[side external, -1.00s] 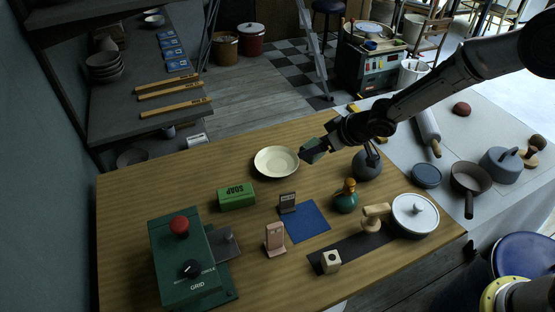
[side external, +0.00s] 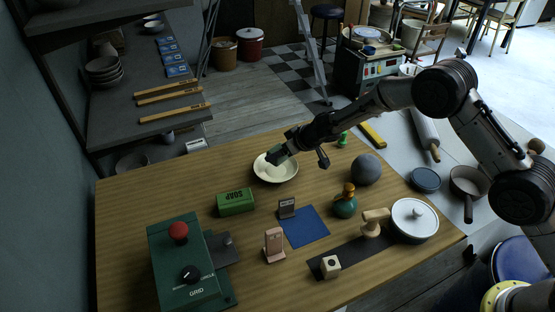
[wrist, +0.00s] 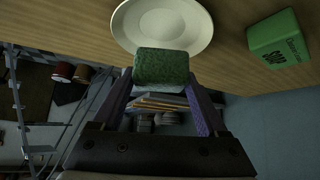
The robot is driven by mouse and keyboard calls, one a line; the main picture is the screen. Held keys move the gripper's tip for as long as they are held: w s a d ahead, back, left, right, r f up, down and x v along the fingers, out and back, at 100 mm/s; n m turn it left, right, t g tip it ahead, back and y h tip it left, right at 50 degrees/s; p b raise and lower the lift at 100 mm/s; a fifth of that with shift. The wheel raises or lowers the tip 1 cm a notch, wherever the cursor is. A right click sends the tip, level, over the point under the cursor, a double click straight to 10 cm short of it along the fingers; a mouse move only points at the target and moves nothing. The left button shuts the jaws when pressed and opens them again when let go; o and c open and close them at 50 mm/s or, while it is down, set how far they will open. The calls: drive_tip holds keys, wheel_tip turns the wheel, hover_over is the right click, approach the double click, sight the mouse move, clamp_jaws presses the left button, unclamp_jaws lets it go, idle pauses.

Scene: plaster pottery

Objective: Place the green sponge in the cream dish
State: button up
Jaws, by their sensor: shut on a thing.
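The cream dish (side external: 288,174) is a shallow round plate on the wooden table, near its back edge. It also shows at the top of the wrist view (wrist: 190,22). My gripper (side external: 286,151) is shut on the green sponge (wrist: 161,66), a dark green block between the two fingers. In the side view the sponge (side external: 276,155) is over the dish's back part, apparently above its surface. The wrist view shows the sponge in front of the dish's near rim. The exact height gap is hard to tell.
A green soap box (side external: 236,202) stands in front of the dish. A green control box (side external: 186,260) is front left.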

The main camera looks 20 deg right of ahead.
sight(277, 160)
drive_tip(key=shift+x, duration=0.95)
drive_tip(key=shift+d+f, duration=0.1)
drive_tip(key=shift+f, duration=1.35)
drive_tip(key=shift+s, duration=0.1)
drive_tip(key=shift+f, duration=0.55)
drive_tip(key=o, duration=1.3)
drive_tip(key=shift+o, duration=0.2)
drive_tip(key=shift+r, duration=0.5)
drive_tip(key=v, duration=1.2)
